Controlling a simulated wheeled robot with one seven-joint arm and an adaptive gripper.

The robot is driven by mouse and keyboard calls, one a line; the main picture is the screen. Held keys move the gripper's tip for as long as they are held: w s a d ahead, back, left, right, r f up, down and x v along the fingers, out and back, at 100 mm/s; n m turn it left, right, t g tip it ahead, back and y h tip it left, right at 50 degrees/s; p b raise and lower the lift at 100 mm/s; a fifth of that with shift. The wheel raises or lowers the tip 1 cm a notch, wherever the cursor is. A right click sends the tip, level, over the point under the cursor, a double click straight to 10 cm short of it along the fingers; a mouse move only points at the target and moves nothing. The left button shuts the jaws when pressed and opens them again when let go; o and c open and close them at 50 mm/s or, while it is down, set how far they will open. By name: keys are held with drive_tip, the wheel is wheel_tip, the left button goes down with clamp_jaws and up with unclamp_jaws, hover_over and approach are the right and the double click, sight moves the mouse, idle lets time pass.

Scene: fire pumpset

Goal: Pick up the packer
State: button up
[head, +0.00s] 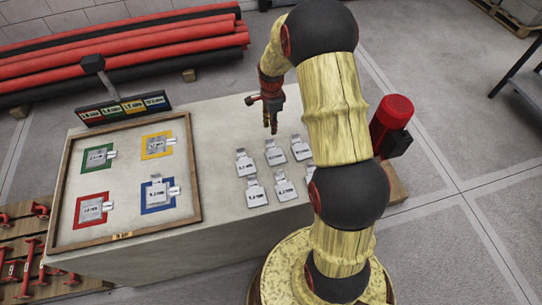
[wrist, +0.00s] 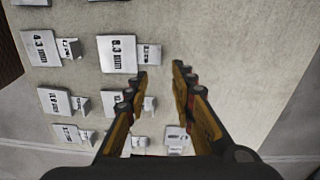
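Several grey metal packers, flat plates with a tab and a printed thickness, lie on the table's right half; one in the front row (head: 255,193) and one in the back row (head: 274,153) show clearly in the head view. My gripper (head: 270,128) points down above the table near the back row. In the wrist view my gripper (wrist: 160,74) is open, with nothing between its fingers. A packer that seems marked 8.3 mm (wrist: 117,55) lies left of the fingertips. Another packer (wrist: 52,101) lies further left. The fingers partly hide nearby packers, and my arm covers the row's right end.
A wood-framed board (head: 121,215) on the table's left has green, yellow, red and blue squares, each bearing a plate. A small sign (head: 123,108) stands behind it. A red cylindrical part (head: 393,112) stands right of my arm. Red pipes (head: 120,45) lie behind the table.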

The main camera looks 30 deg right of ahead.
sight(274, 151)
drive_tip(key=shift+m, duration=0.3)
drive_tip(key=shift+f, duration=0.25)
wheel_tip(274, 151, down, 7)
drive_tip(key=b, duration=0.3)
drive_tip(key=shift+a+f, duration=0.1)
drive_tip(key=shift+f, duration=0.1)
drive_tip(key=shift+r, duration=0.1)
drive_tip(key=shift+c, duration=0.8)
clamp_jaws()
